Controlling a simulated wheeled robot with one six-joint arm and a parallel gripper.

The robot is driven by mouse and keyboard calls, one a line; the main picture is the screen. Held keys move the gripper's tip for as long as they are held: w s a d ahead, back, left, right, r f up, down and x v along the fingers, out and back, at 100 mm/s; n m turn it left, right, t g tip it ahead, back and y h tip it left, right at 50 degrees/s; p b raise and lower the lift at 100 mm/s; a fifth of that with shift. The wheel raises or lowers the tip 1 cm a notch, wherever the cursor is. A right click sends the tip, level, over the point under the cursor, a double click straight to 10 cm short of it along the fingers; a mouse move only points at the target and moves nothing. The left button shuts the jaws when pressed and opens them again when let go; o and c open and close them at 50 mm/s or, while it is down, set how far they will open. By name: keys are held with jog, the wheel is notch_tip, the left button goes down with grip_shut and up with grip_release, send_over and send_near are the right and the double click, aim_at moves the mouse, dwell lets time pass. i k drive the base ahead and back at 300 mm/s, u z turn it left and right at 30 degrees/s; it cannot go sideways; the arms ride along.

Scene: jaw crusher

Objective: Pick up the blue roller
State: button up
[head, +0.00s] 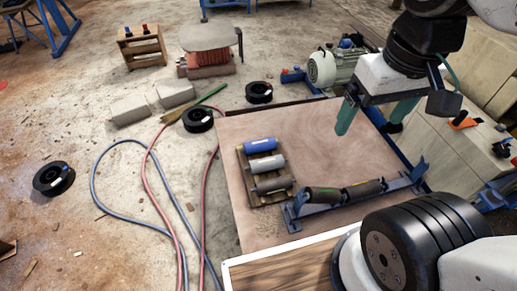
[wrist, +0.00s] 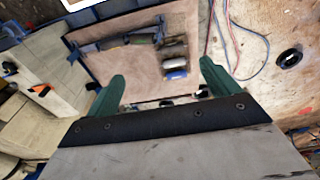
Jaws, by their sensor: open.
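The blue roller (head: 261,145) lies on its side at the far end of a small wooden rack (head: 246,174) on the brown board. A light grey roller (head: 268,162) and a dark grey roller (head: 271,185) lie beside it on the rack. My gripper (head: 372,113) is open and empty, up in the air to the right of the rack and apart from the rollers. In the wrist view my gripper (wrist: 160,84) has its green fingers spread. The blue roller (wrist: 176,74) shows small and distant between them there.
A blue bracket (head: 295,221) holding dark rollers stands right of the rack on the board (head: 320,130). A motor (head: 333,67) stands behind the board. Hoses (head: 150,195) and black spools (head: 198,119) lie on the floor at left. The board's far part is clear.

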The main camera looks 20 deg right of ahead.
aim_at(263, 144)
jog(key=k, duration=1)
jog(key=u, duration=1.4)
jog(key=i, duration=4.45)
jog(key=z, duration=3.75)
jog(key=i, duration=0.6)
jog(key=z, duration=0.05)
